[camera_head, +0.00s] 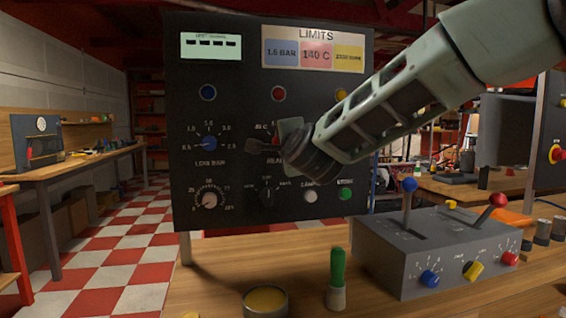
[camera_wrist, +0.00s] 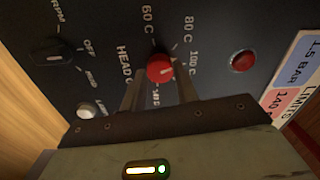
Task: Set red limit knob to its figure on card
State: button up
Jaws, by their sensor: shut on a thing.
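The red knob (camera_wrist: 160,68) sits on the dark panel (camera_wrist: 215,25) in the wrist view. Its printed scale shows 60 C, 80 C and 100 C, with a further label partly hidden below. A pale mark on the knob points roughly right, near the 100 C side; its exact figure is unclear. My gripper (camera_wrist: 160,80) is shut on the knob, one finger on each side. In the head view my gripper (camera_head: 275,145) covers most of the knob. The limits card (camera_head: 314,50) at the panel's top reads 140 C on its red field.
A blue knob (camera_head: 209,143) and a dial (camera_head: 210,199) are left of my gripper; a black selector (camera_head: 267,195) is below. A grey control box (camera_head: 395,265) with levers, a green-handled tool (camera_head: 337,275) and a yellow-filled tin (camera_head: 265,301) stand on the bench.

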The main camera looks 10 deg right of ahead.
jog(key=m+b, duration=1.9)
jog(key=m, duration=0.4)
jog(key=shift+f+m, duration=0.15)
jog(key=shift+m, duration=0.25)
dwell(0.3)
jog(key=o, duration=0.9)
jog(key=shift+o, duration=0.3)
jog(key=shift+s, duration=0.1)
